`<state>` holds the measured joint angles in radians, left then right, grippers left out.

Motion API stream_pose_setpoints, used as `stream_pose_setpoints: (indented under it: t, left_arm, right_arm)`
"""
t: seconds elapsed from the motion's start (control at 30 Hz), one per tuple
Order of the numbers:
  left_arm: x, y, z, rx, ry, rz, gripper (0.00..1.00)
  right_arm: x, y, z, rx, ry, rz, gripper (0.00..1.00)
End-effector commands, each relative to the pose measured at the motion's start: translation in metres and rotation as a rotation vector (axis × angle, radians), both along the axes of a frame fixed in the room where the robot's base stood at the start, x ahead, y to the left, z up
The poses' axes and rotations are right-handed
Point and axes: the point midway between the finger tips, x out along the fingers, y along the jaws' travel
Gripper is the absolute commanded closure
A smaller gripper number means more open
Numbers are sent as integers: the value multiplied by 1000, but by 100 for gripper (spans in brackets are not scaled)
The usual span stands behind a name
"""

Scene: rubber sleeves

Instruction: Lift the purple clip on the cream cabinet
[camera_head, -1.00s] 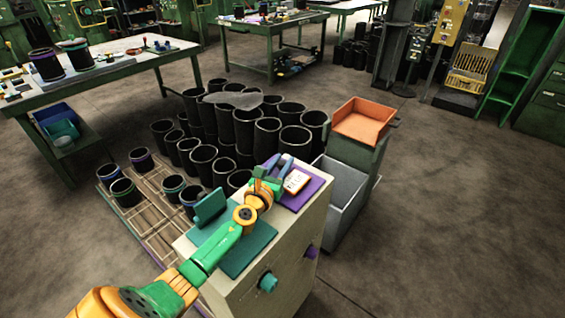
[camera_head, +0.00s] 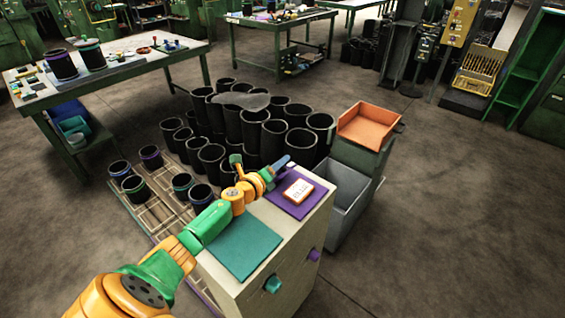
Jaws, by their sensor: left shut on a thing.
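The cream cabinet (camera_head: 312,222) stands at the lower middle with a teal mat (camera_head: 245,248) and a purple mat (camera_head: 312,203) on top. My left arm reaches in from the lower left. My left gripper (camera_head: 268,174) is at the back edge of the cabinet top, beside the purple mat. It is shut on a small bluish-purple piece (camera_head: 281,162), which looks like the purple clip. The fingers hide part of it, and I cannot tell how high it is held. My right gripper is not in view.
A white-and-orange box (camera_head: 298,190) lies on the purple mat. Several black sleeves (camera_head: 250,130) crowd behind the cabinet. A grey bin (camera_head: 345,200) and an orange tray (camera_head: 368,125) stand to its right. The floor further right is clear.

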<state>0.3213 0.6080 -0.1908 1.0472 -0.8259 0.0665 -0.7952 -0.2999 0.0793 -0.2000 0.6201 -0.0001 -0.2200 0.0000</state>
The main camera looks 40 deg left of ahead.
Motion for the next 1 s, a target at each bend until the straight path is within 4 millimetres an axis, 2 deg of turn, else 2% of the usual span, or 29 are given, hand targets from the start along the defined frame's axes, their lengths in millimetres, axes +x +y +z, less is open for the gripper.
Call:
stream_pose_setpoints:
  t: [0.37,0.7,1.0]
  left_arm:
    - [2,17,-3,-351,27,1,100]
    - [3,29,-10,-634,47,1,100]
    - [3,34,-14,-792,60,0,100]
  right_arm:
    - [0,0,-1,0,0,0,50]
    - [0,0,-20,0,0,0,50]
    - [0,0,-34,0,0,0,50]
